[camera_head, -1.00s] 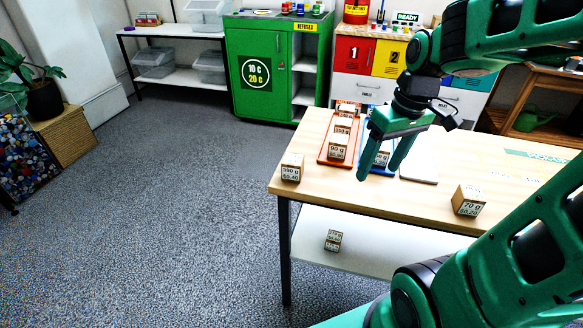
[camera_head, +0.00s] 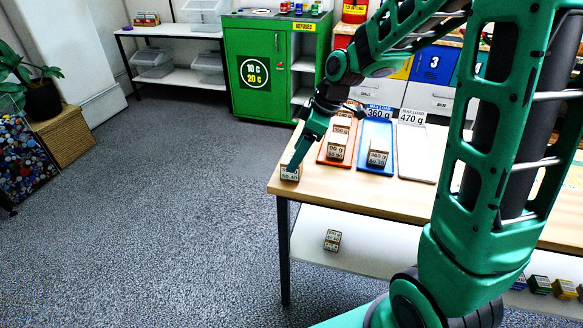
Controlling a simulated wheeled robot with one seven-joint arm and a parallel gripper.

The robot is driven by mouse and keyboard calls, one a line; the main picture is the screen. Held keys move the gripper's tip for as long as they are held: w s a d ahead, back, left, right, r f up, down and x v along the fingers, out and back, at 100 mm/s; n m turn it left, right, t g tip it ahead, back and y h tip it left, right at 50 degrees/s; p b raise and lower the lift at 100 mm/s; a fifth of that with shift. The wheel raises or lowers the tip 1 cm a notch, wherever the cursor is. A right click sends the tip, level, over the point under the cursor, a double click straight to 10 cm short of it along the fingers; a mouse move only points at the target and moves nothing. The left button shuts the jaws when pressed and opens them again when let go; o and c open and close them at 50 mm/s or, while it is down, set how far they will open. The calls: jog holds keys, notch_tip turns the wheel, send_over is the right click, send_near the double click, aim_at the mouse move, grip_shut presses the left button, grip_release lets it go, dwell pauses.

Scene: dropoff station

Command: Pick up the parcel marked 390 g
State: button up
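The parcel marked 390 g (camera_head: 290,175) is a small tan box at the left front corner of the wooden table (camera_head: 340,192). Its upper label is now largely covered by my gripper. My gripper (camera_head: 295,163) points down at this parcel, with its fingers reaching the box's top. The fingers show nearly edge-on, so I cannot tell their gap or whether they touch the box. The parcel appears to rest on the table.
An orange tray (camera_head: 322,157) holds several parcels. A blue tray (camera_head: 376,170) with parcels and a white tray (camera_head: 412,160) stand to its right. Another parcel (camera_head: 332,240) lies on the lower shelf (camera_head: 375,245). My arm hides the table's right part.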

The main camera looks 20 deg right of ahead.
jog(key=shift+d+x, duration=0.1)
jog(key=shift+x, duration=1.2)
jog(key=shift+d+x, duration=0.15)
jog(key=shift+x, duration=1.15)
jog(key=shift+w, duration=0.15)
jog(key=shift+c, duration=0.3)
jog(key=c, duration=1.4)
